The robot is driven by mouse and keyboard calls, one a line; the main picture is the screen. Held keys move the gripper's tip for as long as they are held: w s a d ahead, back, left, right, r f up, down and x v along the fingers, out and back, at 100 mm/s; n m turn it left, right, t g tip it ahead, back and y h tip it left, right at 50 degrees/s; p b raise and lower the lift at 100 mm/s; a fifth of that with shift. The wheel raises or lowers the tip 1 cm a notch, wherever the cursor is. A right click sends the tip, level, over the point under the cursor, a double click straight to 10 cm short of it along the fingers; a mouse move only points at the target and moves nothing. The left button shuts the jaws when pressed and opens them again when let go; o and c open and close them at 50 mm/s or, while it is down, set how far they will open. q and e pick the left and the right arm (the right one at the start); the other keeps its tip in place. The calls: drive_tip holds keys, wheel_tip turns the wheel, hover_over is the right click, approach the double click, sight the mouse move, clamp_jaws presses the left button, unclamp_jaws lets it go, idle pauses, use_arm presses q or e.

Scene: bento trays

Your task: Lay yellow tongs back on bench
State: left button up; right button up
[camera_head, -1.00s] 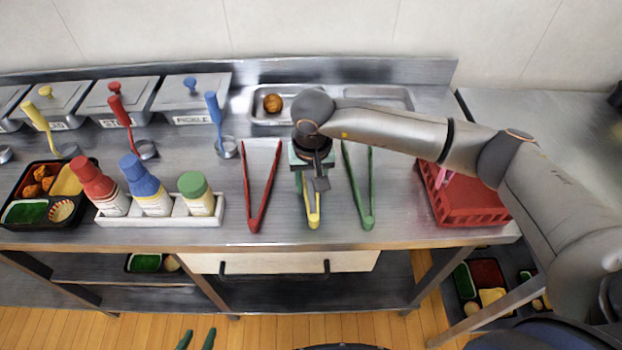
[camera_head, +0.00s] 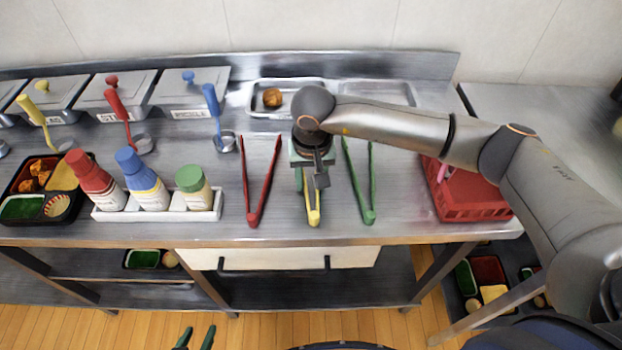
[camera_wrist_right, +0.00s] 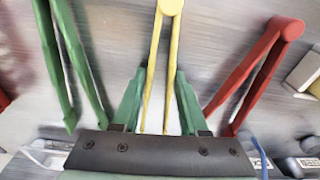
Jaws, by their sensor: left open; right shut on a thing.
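The yellow tongs (camera_head: 314,214) are between the red tongs (camera_head: 257,185) and the green tongs (camera_head: 363,185) on the bench. Their rounded end points to the bench's front edge. My right gripper (camera_head: 308,180) is over their rear part and hides it. In the right wrist view the yellow tongs (camera_wrist_right: 158,60) pass between the green fingers of my right gripper (camera_wrist_right: 157,95), which is shut on them. They are at or close to the bench top; I cannot tell if they touch it. My left gripper (camera_head: 195,338) is open and empty at the bottom edge, in front of the bench.
A white rack (camera_head: 160,215) with sauce bottles and a bento tray (camera_head: 40,218) stand to the left. A red crate (camera_head: 468,205) is on the right. A metal tray (camera_head: 265,110) with a brown ball is behind. The red and green tongs leave narrow gaps beside the yellow ones.

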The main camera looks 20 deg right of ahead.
drive_tip(key=o, duration=1)
drive_tip(key=shift+o, duration=0.2)
